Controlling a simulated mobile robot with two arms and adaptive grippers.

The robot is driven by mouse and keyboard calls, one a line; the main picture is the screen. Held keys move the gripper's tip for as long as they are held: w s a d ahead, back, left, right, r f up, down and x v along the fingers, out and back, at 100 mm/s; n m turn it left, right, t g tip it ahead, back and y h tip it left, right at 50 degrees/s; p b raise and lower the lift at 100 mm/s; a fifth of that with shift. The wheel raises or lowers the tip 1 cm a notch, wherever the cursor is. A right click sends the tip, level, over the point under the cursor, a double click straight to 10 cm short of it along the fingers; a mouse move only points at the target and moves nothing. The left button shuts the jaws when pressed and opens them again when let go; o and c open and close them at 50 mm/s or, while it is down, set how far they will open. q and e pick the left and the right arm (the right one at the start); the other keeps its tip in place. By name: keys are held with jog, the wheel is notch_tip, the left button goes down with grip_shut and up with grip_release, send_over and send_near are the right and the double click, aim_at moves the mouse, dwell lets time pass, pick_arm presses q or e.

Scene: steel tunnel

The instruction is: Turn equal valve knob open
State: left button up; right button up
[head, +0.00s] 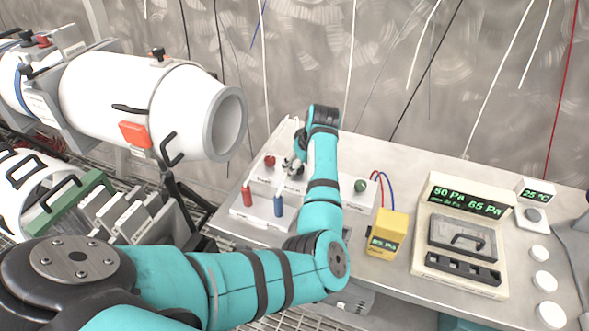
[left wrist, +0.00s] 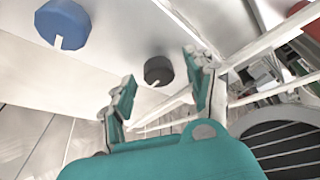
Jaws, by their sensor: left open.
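A round black knob (left wrist: 158,70) with a light pointer mark sits on a pale panel in the left wrist view. No label beside it is readable, so I cannot confirm that it is the equal valve knob. My left gripper (left wrist: 160,92) is open, with one finger to each side of the black knob's position in the picture and no clear contact. A blue knob (left wrist: 63,25) is at the upper left. In the head view the left gripper (head: 291,165) is small and partly hidden by my arm, over the white valve panel (head: 260,219). My right gripper is not in view.
A yellow gauge (head: 386,233) and a pressure display unit (head: 465,235) stand to the right. A large white cylinder (head: 150,100) is at left.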

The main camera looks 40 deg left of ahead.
pick_arm(q)
jog(key=shift+d, duration=0.1)
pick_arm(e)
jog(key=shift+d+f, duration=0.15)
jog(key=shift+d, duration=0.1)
